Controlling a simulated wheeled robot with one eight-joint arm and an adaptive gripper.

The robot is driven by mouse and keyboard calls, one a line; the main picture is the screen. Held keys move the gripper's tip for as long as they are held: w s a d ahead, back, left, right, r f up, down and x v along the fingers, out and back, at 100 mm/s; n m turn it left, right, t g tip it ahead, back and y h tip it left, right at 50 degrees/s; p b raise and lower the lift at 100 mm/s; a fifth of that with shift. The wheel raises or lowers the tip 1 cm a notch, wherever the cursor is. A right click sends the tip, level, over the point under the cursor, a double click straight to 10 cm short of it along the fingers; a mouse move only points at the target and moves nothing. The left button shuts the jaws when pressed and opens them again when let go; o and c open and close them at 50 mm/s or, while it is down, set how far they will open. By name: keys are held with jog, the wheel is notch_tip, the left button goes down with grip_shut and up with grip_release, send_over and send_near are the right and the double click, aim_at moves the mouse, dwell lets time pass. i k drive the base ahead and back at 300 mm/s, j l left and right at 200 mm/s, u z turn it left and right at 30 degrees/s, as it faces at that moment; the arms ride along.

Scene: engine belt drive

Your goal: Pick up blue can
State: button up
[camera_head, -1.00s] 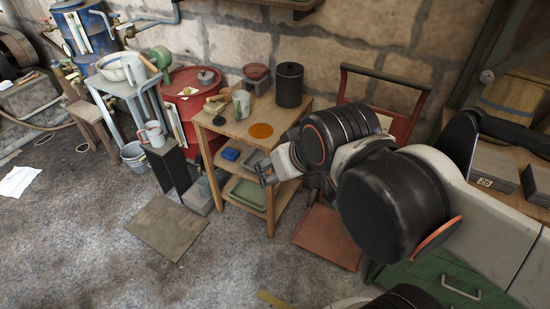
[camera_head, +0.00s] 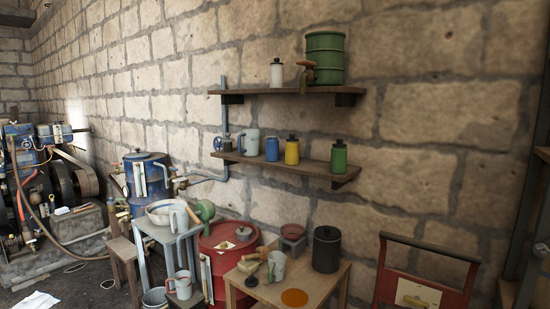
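A blue can (camera_head: 272,149) with a dark top stands upright on the lower wall shelf (camera_head: 313,167). A pale blue-grey mug (camera_head: 250,142) stands to its left, and a yellow can (camera_head: 292,151) with a dark top stands close on its right. A green can (camera_head: 339,157) is farther right on the same shelf. My gripper is not in view in the current head view.
The upper shelf (camera_head: 290,91) holds a green drum (camera_head: 325,58) and a white bottle (camera_head: 277,74). A blue barrel (camera_head: 148,172) is at left.

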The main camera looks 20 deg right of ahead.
aim_at(272, 143)
jog(key=i+j+z, duration=0.65)
jog(key=i+j, duration=0.15)
jog(key=i, duration=0.1)
